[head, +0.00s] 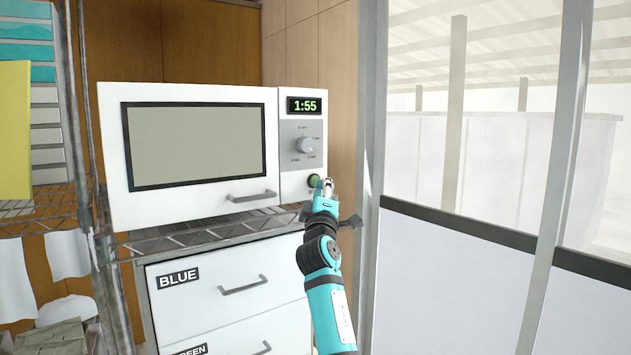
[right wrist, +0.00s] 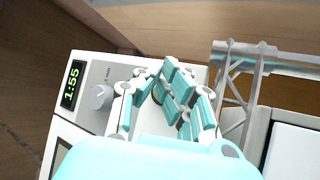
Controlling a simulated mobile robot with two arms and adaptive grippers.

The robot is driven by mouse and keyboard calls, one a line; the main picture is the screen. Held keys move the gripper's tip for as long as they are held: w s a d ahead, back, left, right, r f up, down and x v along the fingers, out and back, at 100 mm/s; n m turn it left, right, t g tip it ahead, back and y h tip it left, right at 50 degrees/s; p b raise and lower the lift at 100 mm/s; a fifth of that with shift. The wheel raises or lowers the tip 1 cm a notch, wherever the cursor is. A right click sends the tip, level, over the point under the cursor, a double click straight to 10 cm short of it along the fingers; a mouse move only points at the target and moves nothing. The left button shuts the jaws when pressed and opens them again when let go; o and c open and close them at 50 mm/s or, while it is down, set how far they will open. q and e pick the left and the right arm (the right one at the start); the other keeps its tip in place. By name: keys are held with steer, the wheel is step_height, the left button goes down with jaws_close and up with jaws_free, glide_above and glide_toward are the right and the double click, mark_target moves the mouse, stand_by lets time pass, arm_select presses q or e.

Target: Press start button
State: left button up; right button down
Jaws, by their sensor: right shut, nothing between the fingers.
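The white microwave (head: 193,95) stands on a wire rack with its door shut, and its display (head: 304,105) reads 1:55. A grey dial (head: 305,145) is below the display. The green round start button (head: 313,181) is at the bottom of the panel. My right gripper (head: 328,185) is shut and empty, right at the button's right side in the head view. In the right wrist view the fingers (right wrist: 167,75) cover most of the button (right wrist: 158,93). I cannot tell whether they touch it. My left gripper is not in view.
Under the microwave is the metal wire rack (head: 215,231). Below it is a white cabinet with a drawer (head: 225,287) labelled BLUE. A metal post (head: 371,120) and a glass partition stand close to the right of my right arm. A shelf post (head: 84,130) is at the left.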

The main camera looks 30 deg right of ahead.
steer(key=shift+s+p, duration=0.3)
steer(key=shift+s, duration=0.3)
steer(key=s+p, duration=0.2)
steer(key=s, duration=0.1)
steer(key=s+p, duration=0.1)
steer(key=s, duration=0.1)
steer(key=shift+d+p, duration=0.25)
steer(key=shift+p, duration=0.15)
steer(key=shift+w, duration=0.1)
stand_by(0.3)
